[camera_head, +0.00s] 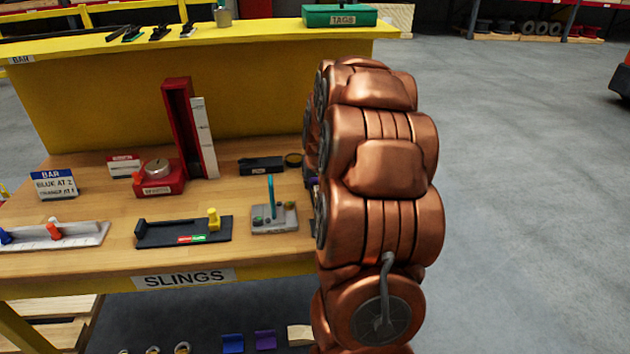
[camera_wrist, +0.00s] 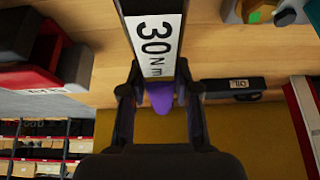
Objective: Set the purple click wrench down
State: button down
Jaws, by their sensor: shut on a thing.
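My gripper (camera_wrist: 158,95) is shut on the purple click wrench (camera_wrist: 162,98), whose rounded purple end shows between the fingers in the wrist view. A dark bar with a white "30 Nm" label (camera_wrist: 155,45) runs from between the fingers to the top edge. I cannot tell whether the wrench touches the wooden bench top (camera_wrist: 215,45). In the head view my copper arm hides the gripper and nearly all of the wrench.
A black box (camera_head: 261,165) and a grey block with a teal rod (camera_head: 274,217) stand left of my arm. Farther left are a red upright stand (camera_head: 180,130), a red dial unit (camera_head: 158,178) and a dark tray (camera_head: 183,232). Bare wood lies between them.

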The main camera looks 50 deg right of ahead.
jog(key=shift+f, duration=0.5)
jog(key=c, duration=0.8)
grip_release()
jog(key=shift+o, duration=0.2)
jog(key=shift+b, duration=0.3)
jog(key=v, duration=1.2)
